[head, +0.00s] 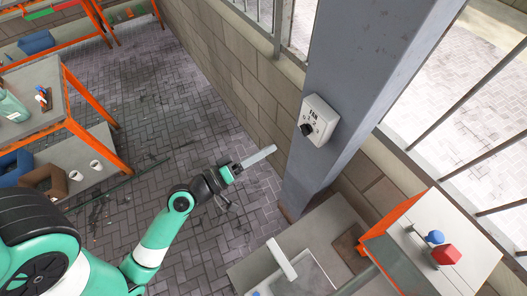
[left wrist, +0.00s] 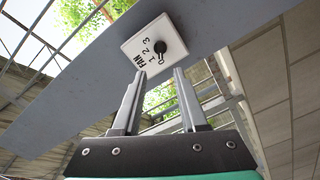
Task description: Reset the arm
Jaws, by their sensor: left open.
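A white fan switch box (head: 318,121) marked FAN, with a black knob (head: 306,129), is mounted on the grey pillar (head: 355,75). In the left wrist view the box (left wrist: 139,44) shows the numbers 1, 2 and 3, and its knob (left wrist: 160,48) lies just beyond my fingertips. My left gripper (head: 273,150) points toward the pillar, to the left of and a little below the box. In the left wrist view its two fingers (left wrist: 160,75) are spread apart with nothing between them. My right gripper is not in view.
An orange-framed table (head: 400,215) at the right holds a red block (head: 446,254) and a blue object (head: 435,237). An orange-legged workbench (head: 90,98) stands at the left. A brick wall runs behind the pillar. The paved floor (head: 140,70) between is mostly clear.

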